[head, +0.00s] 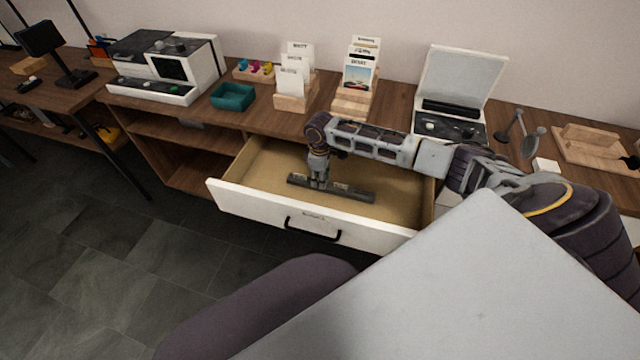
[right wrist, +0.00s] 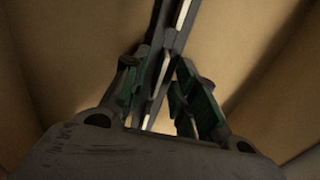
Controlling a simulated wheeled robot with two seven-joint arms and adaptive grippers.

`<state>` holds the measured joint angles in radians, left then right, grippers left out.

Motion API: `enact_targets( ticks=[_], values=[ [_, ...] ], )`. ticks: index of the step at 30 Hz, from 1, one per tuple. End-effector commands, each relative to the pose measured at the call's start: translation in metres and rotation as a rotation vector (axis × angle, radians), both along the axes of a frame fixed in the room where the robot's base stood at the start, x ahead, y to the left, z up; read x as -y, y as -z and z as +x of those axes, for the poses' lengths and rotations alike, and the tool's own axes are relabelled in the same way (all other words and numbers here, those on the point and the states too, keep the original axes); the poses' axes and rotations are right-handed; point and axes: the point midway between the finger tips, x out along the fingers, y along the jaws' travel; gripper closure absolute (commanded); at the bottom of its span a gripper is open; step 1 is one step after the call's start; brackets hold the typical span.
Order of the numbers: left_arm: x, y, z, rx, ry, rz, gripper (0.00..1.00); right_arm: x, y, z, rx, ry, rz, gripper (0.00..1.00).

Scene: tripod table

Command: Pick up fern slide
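A dark, long, narrow rack (head: 345,192) lies in the open drawer (head: 262,205). In the right wrist view the rack (right wrist: 177,38) runs up between the fingers, with thin pale strips in it that look like slides edge-on. I cannot tell which one is the fern slide. My right gripper (head: 319,184) points down into the drawer at the rack. In the right wrist view its green-padded fingers (right wrist: 163,62) stand apart, one on each side of the rack, with gaps between them. My left gripper is not in view.
The drawer front (head: 315,222) and side walls surround my right gripper. On the tabletop behind stand a teal tray (head: 233,97), wooden card holders (head: 296,101), an open-lidded device (head: 450,122) and a white machine (head: 165,68). The floor in front is clear.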

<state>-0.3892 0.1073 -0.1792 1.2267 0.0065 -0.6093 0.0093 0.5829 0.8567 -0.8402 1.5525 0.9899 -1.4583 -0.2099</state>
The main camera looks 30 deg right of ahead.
Motion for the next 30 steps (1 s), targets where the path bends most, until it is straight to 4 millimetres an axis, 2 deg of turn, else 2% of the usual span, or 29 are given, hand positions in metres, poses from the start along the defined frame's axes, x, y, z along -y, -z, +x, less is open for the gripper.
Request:
enact_targets(
  ticks=[1,6,20,26,30],
  values=[
    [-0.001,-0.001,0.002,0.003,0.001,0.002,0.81,0.000,0.000,0.000,0.000,0.000,0.000,0.81],
    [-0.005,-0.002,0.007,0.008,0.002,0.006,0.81,0.000,0.000,0.000,0.000,0.000,0.000,1.00],
    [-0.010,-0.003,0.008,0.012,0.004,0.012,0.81,0.000,-0.002,0.000,0.001,0.000,0.001,1.00],
    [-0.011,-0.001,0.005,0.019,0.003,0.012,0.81,0.000,-0.015,0.001,0.001,0.000,0.000,1.00],
    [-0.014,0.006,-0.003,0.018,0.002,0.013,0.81,0.000,-0.032,0.001,0.003,-0.001,0.000,1.00]
  ],
)
